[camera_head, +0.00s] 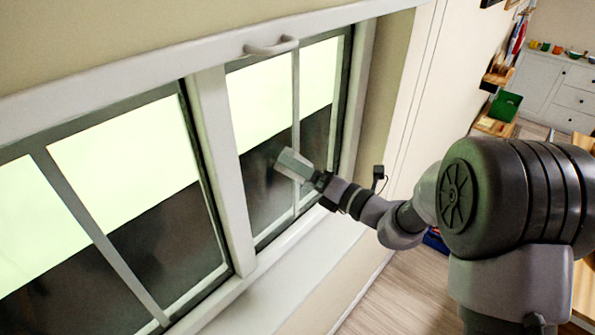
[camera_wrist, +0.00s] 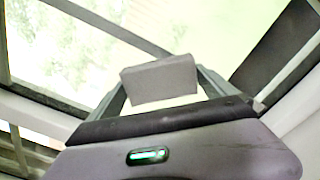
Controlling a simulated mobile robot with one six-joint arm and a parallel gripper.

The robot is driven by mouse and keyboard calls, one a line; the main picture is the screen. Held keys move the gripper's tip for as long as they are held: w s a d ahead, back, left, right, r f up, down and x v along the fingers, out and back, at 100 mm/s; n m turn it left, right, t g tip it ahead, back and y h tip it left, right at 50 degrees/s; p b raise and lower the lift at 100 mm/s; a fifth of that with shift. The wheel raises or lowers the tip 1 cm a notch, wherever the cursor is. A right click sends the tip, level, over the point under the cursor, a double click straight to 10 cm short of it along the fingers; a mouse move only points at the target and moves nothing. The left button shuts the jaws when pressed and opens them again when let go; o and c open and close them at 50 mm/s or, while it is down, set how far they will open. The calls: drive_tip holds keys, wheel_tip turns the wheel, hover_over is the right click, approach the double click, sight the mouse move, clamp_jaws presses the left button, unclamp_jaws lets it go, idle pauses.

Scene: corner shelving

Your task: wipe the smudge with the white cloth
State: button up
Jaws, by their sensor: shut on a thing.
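The white cloth (camera_head: 293,165) shows as a pale grey, folded block at the end of my gripper (camera_head: 316,178). It is in front of the right-hand window (camera_head: 262,195), by the upright glazing bar. In the wrist view the cloth (camera_wrist: 160,77) sits between the two fingers of my gripper (camera_wrist: 162,92), which are shut on it. The cloth's far face is hidden. I cannot tell whether it touches the glass. I cannot make out a clear smudge on the panes; bright sky and dark reflections cover them.
A white frame post (camera_head: 222,170) divides the two windows, and a handle (camera_head: 271,46) juts from the top rail. The white sill (camera_head: 270,285) runs below. A white cabinet (camera_head: 565,90) and a green box (camera_head: 505,105) stand far right. Wooden floor (camera_head: 400,295) is open below.

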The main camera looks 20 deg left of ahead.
sight(316, 146)
drive_tip(key=shift+w+d+p, duration=0.25)
drive_tip(key=shift+w+d, duration=0.15)
drive_tip(key=shift+w, duration=0.5)
drive_tip(key=shift+w+d+p, duration=0.2)
drive_tip(key=shift+w+d, duration=0.2)
drive_tip(key=shift+w, duration=0.5)
drive_tip(key=shift+w+d+p, duration=0.25)
drive_tip(key=shift+w+d, duration=0.15)
drive_tip(key=shift+w, duration=0.5)
drive_tip(key=shift+w+d+p, duration=0.25)
drive_tip(key=shift+w+d, duration=0.05)
drive_tip(key=shift+w, duration=0.55)
drive_tip(key=shift+w+d+p, duration=0.25)
drive_tip(key=shift+w+d, duration=0.05)
drive_tip(key=shift+w, duration=0.5)
drive_tip(key=s+a, duration=0.4)
drive_tip(key=s, duration=0.6)
drive_tip(key=shift+v, duration=3)
drive_tip(key=shift+b+v, duration=0.3)
drive_tip(key=shift+v, duration=1.2)
drive_tip(key=shift+f, duration=0.1)
